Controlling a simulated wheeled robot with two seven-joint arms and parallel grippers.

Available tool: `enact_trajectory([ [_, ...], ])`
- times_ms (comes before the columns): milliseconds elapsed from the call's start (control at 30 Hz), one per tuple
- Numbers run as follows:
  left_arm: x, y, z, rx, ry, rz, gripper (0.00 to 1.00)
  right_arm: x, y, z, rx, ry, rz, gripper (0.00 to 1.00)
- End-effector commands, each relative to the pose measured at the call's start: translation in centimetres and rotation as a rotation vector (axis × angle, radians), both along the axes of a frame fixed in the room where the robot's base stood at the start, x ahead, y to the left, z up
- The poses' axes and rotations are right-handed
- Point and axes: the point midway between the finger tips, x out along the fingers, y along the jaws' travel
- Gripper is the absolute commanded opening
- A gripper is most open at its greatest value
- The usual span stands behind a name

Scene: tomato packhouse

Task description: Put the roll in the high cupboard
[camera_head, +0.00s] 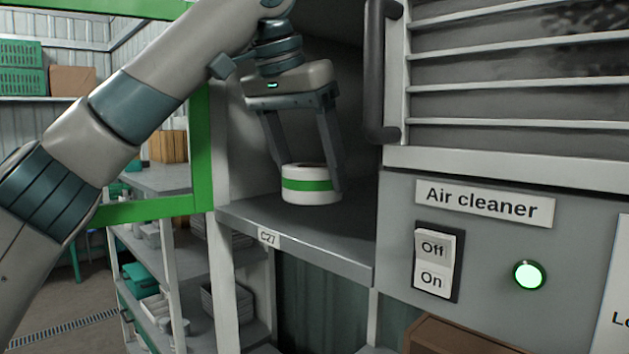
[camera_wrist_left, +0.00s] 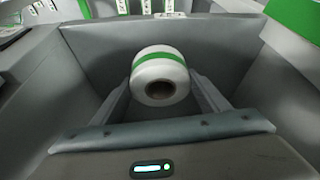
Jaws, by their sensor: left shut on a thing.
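The roll (camera_head: 311,185) is white with a green band around its side. In the head view it is inside the open cupboard compartment labelled C27, at or just above the shelf (camera_head: 300,228); I cannot tell whether it touches. My left gripper (camera_head: 312,180) reaches down from above, with its fingers on either side of the roll, shut on it. In the left wrist view the roll (camera_wrist_left: 160,80) sits between the two fingertips, its dark core hole facing the camera. My right gripper is in neither view.
An air cleaner panel (camera_head: 580,225) with an Off/On switch (camera_head: 433,262) and a lit green lamp (camera_head: 529,275) stands right of the compartment. A dark vertical handle (camera_head: 376,70) sticks out beside the opening. A green post (camera_head: 202,150) and lower shelves stand at left.

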Motion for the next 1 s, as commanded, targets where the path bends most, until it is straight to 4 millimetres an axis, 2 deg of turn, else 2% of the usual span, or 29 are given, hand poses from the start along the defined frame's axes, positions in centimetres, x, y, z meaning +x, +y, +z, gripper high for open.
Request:
enact_trajectory([
  [233, 0.1, -0.1, 0.1, 0.0, 0.0, 0.0, 0.41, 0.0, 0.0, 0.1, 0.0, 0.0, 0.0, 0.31],
  [400, 1.0, -0.8, 0.4, 0.0, 0.0, 0.0, 0.41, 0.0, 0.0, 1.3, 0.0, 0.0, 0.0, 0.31],
  [700, 1.0, -0.7, -2.8, 0.001, -0.001, 0.0, 0.41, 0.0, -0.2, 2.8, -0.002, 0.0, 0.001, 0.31],
  [1000, 1.0, -0.7, -3.5, -0.001, 0.0, 0.002, 0.41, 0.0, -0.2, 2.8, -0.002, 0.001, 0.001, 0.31],
])
